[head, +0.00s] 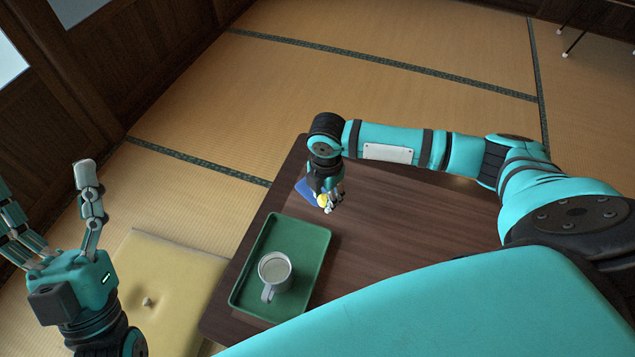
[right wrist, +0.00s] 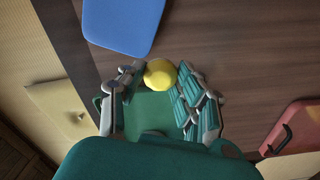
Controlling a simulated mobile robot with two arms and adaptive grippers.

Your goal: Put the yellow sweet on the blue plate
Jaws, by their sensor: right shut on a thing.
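The yellow sweet (head: 322,201) is held between the fingers of my right gripper (head: 328,204), over the low brown table. The sweet also shows in the right wrist view (right wrist: 160,74), with fingers on both sides of it. The blue plate (head: 304,190) lies on the table right beside the gripper, partly hidden by it in the head view. In the right wrist view the blue plate (right wrist: 122,22) is at the top, apart from the sweet. My left gripper (head: 48,200) is open and empty at the left, away from the table.
A green tray (head: 313,237) on the table holds a pale mug (head: 275,268). A red item with a dark handle (right wrist: 296,128) is at the right in the wrist view. A yellow cushion (head: 180,275) lies on the tatami.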

